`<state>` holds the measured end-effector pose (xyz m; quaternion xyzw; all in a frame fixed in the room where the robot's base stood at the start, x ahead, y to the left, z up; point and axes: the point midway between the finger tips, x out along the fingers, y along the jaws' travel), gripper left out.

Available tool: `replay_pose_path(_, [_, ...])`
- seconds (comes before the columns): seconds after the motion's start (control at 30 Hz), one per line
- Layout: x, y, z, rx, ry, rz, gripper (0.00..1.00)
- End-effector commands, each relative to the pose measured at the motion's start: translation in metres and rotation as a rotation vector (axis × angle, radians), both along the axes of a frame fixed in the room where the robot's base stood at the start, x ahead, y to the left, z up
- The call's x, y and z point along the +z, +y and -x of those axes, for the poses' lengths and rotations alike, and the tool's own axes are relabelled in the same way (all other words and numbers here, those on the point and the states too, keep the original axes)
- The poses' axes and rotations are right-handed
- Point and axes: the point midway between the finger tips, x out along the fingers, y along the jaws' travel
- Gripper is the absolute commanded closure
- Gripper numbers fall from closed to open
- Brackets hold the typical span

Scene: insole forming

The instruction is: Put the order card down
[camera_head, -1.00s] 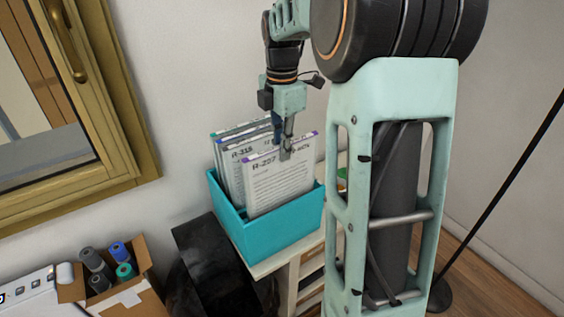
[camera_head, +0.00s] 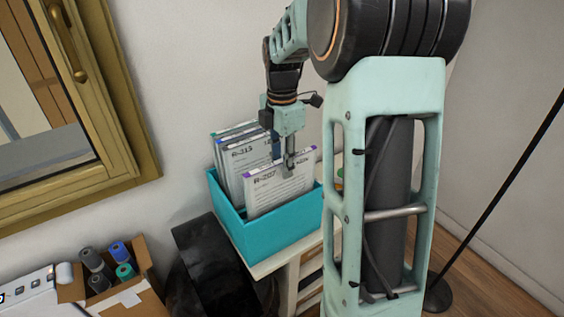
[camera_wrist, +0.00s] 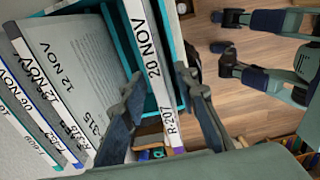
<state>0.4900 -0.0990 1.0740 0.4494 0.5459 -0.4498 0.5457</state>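The order card R-207 (camera_head: 277,191) has a purple top corner and stands upright at the front of the teal box (camera_head: 265,239), its lower part hidden inside. My gripper (camera_head: 289,170) points down over its top edge, with one finger on each side. In the wrist view the card's edge label (camera_wrist: 162,80) reads "20 NOV" and "R-207". It runs between the fingertips of my gripper (camera_wrist: 161,82), which look close against it.
Several other cards (camera_wrist: 62,75) stand behind R-207 in the box, close to one finger. The box is on a light wooden stand (camera_head: 290,270) against the wall. A cardboard box with rolls (camera_head: 142,273) is at the lower left, beside a dark rounded object (camera_head: 212,275).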

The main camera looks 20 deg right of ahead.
Motion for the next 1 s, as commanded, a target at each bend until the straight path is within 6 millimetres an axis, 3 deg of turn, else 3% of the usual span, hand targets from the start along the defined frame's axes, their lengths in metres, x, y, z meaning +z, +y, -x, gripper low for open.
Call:
replay_pose_path(0.33, [0.012, 0.000, -0.001, 0.000, -0.002, 0.001, 0.72])
replay_pose_path(0.7, [0.089, 0.000, -0.001, 0.000, -0.004, 0.001, 0.72])
replay_pose_path(1.0, [0.122, 0.000, 0.000, 0.000, -0.001, 0.000, 0.72])
